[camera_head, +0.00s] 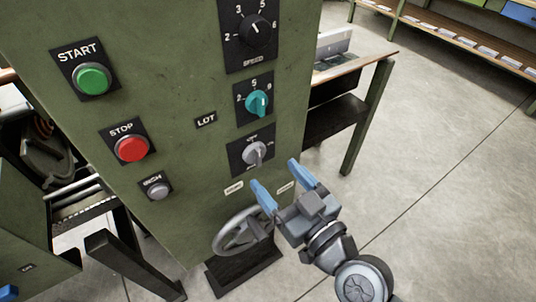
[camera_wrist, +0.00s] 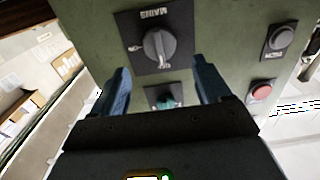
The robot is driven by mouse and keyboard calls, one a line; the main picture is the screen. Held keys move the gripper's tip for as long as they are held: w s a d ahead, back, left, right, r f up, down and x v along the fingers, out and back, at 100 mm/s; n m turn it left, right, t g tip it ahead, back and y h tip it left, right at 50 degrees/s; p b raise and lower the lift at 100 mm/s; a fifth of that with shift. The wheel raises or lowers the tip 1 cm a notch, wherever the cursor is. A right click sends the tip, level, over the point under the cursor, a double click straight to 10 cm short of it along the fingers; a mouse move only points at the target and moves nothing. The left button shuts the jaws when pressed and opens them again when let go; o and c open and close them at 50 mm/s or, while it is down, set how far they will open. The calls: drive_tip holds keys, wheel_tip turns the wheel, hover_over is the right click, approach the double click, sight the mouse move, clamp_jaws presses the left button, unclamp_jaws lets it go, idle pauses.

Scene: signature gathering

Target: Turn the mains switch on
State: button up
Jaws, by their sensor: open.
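The mains switch (camera_head: 254,153) is a grey rotary knob on a black plate, low on the green panel. In the wrist view the grey knob (camera_wrist: 158,46) sits on its plate marked MAINS, just beyond and between my fingers, its grip ridge slanting. My gripper (camera_head: 277,178) has blue fingers spread apart. In the head view it is just below and to the right of the switch. In the wrist view my gripper (camera_wrist: 165,80) is open with nothing between its fingertips.
A teal selector (camera_head: 258,103) and a speed dial (camera_head: 256,28) sit above the switch. A green START button (camera_head: 92,79), a red STOP button (camera_head: 132,149) and a grey button (camera_head: 158,189) are to the left. A handwheel (camera_head: 240,232) is below. Open floor lies right.

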sight(259, 157)
drive_tip(key=shift+p+x, duration=0.55)
drive_tip(key=shift+x, duration=2.5)
drive_tip(key=c, duration=1)
